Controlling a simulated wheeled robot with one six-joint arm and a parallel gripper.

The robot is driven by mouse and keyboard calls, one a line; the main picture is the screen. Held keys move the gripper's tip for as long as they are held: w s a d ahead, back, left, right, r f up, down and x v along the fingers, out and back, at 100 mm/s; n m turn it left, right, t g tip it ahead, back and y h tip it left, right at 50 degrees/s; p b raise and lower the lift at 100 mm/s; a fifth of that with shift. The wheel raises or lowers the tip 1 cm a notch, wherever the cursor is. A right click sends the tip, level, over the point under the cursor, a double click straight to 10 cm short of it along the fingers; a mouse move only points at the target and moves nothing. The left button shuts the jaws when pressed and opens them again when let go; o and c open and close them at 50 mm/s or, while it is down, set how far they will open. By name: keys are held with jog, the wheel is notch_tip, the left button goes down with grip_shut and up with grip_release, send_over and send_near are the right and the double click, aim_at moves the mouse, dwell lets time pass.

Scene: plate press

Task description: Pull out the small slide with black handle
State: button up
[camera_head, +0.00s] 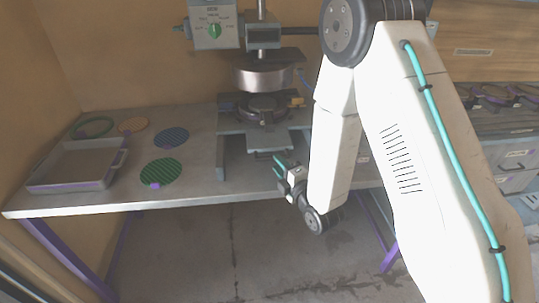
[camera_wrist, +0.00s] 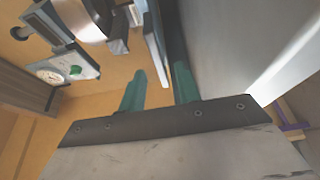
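The press (camera_head: 262,78) stands on the table, with a silver cylinder above a dark round base. A flat grey plate (camera_head: 268,137) juts toward me below that base. I cannot tell whether it is the small slide; no black handle shows clearly in the head view. My gripper (camera_head: 281,161) is in front of the press, near the table's front edge, low and beside my forearm. In the wrist view its two teal fingers (camera_wrist: 160,88) are apart with a gap between them. A thin grey plate edge (camera_wrist: 156,45) lies beyond the gap, and I see nothing held.
A control box (camera_head: 213,28) with a green knob sits at the press's upper left. A grey tray (camera_head: 115,172), a green disc (camera_head: 161,172) and a blue disc (camera_head: 171,138) lie on the left tabletop. Drawers (camera_head: 513,160) are at the right. Floor in front is clear.

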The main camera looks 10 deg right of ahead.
jog(key=x, duration=0.6)
jog(key=shift+w, duration=0.2)
jog(key=shift+c, duration=0.3)
grip_shut()
